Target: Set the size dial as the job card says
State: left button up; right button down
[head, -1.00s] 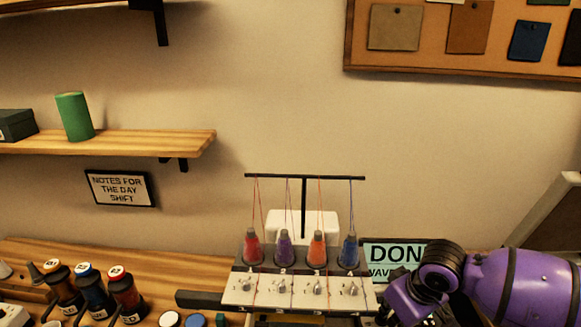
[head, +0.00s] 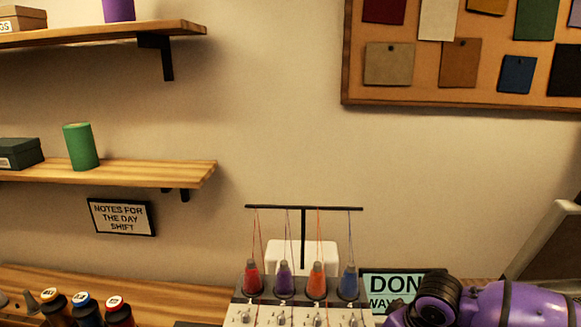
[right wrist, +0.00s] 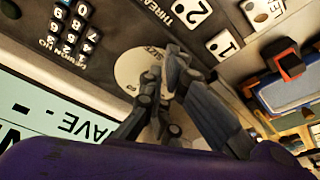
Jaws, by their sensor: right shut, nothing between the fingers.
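The sewing machine (head: 303,258) with several thread cones stands at the bottom of the head view; its lower front is cut off. In the right wrist view a pale round dial (right wrist: 128,72), with lettering that seems to read "SIZE", lies partly behind my right gripper (right wrist: 168,68). That gripper is shut and empty, its fingertips over the dial; I cannot tell whether they touch it. The dial's setting is hidden. My right arm (head: 510,303) shows at the lower right of the head view. My left gripper is out of view. I see no readable job card.
A keypad (right wrist: 70,28) and numbered white labels (right wrist: 222,44) surround the dial. A light-blue sign (head: 390,288) reading "DON" stands behind my right arm. Thread spools (head: 88,310) stand at lower left. Shelves (head: 110,174) and a swatch board (head: 450,97) are on the wall.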

jog(key=shift+s, duration=0.25)
jog(key=shift+r, duration=0.15)
jog(key=shift+w+a+v, duration=0.1)
jog(key=shift+w+v, duration=0.1)
jog(key=shift+v, duration=0.75)
jog(key=shift+w+a+v, duration=0.1)
jog(key=shift+w+v, duration=0.1)
jog(key=shift+v, duration=0.75)
jog(key=shift+w+a+v, duration=0.1)
jog(key=shift+w+v, duration=0.1)
jog(key=shift+v, duration=0.7)
jog(key=shift+r, duration=0.15)
